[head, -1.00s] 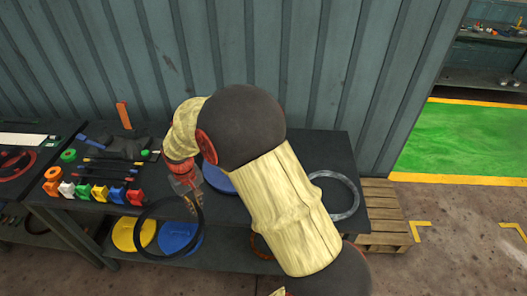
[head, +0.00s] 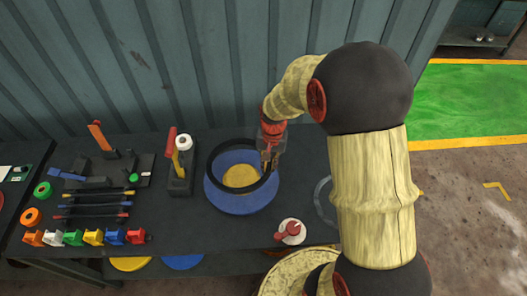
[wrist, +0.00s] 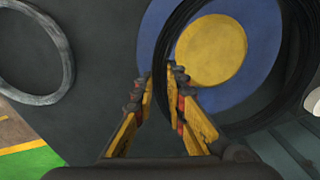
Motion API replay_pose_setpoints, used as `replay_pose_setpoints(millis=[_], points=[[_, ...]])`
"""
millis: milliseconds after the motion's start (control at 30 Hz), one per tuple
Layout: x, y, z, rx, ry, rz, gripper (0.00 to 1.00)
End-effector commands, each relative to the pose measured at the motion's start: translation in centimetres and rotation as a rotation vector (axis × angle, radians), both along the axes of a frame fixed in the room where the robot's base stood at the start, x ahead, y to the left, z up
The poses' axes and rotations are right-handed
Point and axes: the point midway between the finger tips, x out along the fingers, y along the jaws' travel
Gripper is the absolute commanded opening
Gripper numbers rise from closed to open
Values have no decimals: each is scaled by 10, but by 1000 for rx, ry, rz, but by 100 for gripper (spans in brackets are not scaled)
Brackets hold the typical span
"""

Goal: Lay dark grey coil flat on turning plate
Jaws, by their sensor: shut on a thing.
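My gripper (head: 269,166) is shut on the right side of the dark grey coil (head: 237,143). In the wrist view the fingertips (wrist: 164,78) pinch the coil's near edge, and its dark band (wrist: 296,55) curves away to the right. The turning plate (head: 241,205) is a blue disc with a yellow centre (head: 240,177), also in the wrist view (wrist: 155,25). The coil is over the plate, shifted towards the wall, with the yellow centre showing through its opening. I cannot tell whether it touches the plate.
A lighter grey ring (head: 322,200) lies right of the plate, partly behind my arm; it also shows in the wrist view (wrist: 68,55). A white round item with a red handle (head: 290,231) stands in front. A lever block (head: 180,180) and several tools are on the left.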

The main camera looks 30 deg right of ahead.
Motion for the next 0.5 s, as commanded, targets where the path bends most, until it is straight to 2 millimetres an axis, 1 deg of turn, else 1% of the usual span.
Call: replay_pose_setpoints(millis=[67, 267, 500], points=[[0, -2, 1, 0, -3, -11, 0], [0, -1, -8, 0, -3, -10, 0], [0, -1, -25, 0, -3, -9, 0]])
